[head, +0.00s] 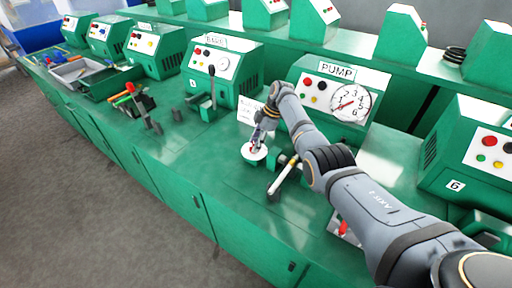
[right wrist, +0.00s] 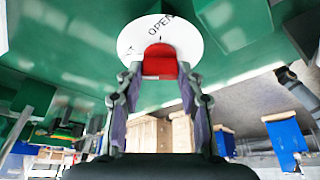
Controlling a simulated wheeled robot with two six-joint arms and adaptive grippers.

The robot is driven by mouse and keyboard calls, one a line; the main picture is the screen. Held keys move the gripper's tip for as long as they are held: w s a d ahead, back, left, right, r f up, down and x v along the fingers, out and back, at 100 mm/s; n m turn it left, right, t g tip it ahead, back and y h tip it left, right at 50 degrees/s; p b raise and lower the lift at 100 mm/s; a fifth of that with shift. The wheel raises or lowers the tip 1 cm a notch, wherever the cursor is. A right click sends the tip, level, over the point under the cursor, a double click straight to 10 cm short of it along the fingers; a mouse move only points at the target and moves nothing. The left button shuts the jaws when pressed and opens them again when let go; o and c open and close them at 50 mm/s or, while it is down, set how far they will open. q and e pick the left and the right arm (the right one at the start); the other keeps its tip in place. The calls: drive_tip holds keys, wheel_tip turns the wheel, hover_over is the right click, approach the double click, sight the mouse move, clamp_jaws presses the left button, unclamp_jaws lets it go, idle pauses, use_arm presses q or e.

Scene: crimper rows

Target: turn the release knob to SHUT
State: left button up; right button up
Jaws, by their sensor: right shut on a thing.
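The release knob is red and shows in the right wrist view (right wrist: 160,61), on a round white dial plate (right wrist: 190,42). The word OPEN is printed at the plate's upper edge. Part of another word, ending in T, shows at its left. In the head view the white plate (head: 254,154) lies on the green bench in front of the PUMP box. My right gripper (right wrist: 160,70) is shut on the knob, one finger on each side. In the head view this gripper (head: 257,140) points down at the plate and mostly hides the knob. My left gripper is not in view.
The green PUMP box (head: 311,82) with a round gauge (head: 350,103) stands behind my right arm. A lever with a pale handle (head: 283,177) lies close right of the plate. A black upright lever (head: 212,88) stands farther left. Bare bench (head: 190,150) lies left of the plate.

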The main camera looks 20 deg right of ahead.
idle(0.5)
drive_tip(key=o, duration=1.2)
drive_tip(key=shift+c, duration=0.2)
drive_tip(key=v, duration=1.2)
drive_tip(key=shift+w, duration=0.1)
